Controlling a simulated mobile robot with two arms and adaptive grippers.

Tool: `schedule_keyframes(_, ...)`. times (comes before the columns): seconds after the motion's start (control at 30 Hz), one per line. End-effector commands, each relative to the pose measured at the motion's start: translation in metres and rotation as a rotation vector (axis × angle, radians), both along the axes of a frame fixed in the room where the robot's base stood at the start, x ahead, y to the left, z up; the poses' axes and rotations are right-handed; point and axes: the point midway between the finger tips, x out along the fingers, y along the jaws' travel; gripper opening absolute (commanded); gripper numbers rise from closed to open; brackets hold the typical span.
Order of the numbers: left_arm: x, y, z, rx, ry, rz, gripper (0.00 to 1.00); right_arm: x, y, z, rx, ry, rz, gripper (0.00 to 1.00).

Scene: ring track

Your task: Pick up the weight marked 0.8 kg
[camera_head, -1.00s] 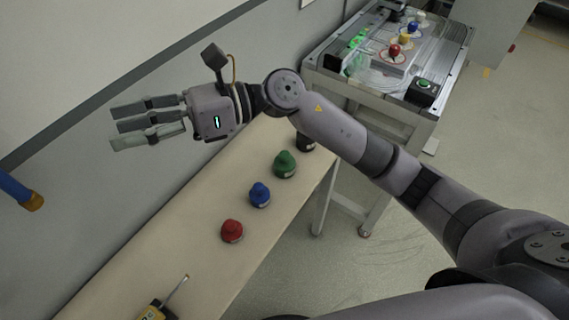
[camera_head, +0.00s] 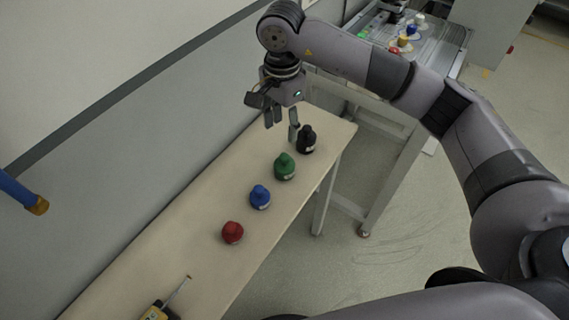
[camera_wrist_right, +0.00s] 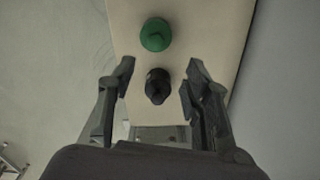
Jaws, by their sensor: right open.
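Several knobbed weights stand in a row on a narrow table (camera_head: 185,230): red (camera_head: 232,232), blue (camera_head: 260,197), green (camera_head: 285,167) and black (camera_head: 306,139). Their labels are too small to read, so I cannot tell which is marked 0.8 kg. My right gripper (camera_head: 281,128) points down, open and empty, above the far end of the table by the black and green weights. In the right wrist view, the black weight (camera_wrist_right: 158,86) sits between and below the open fingers (camera_wrist_right: 158,75), and the green weight (camera_wrist_right: 156,34) lies beyond it. My left gripper is not in view.
A yellow-black screwdriver-like tool (camera_head: 165,300) lies at the near end of the table. A wall stands along the table's left side. A second table (camera_head: 440,62) with coloured pieces on a ring track is at the back right. Open floor lies right of the table.

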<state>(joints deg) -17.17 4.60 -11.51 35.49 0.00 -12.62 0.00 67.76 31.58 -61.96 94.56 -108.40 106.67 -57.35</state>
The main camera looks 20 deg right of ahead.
Motion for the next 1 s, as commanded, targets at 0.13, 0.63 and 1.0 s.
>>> schedule_keyframes(0.13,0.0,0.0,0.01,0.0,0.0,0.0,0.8,-0.002,0.0,-0.03,0.0,0.005,-0.001,0.45)
schedule_keyframes(0.63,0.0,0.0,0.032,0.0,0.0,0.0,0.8,-0.009,-0.002,-0.083,0.002,0.006,-0.001,0.45)
schedule_keyframes(1.0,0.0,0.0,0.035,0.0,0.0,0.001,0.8,-0.008,-0.002,-0.11,0.002,0.0,0.0,0.45)
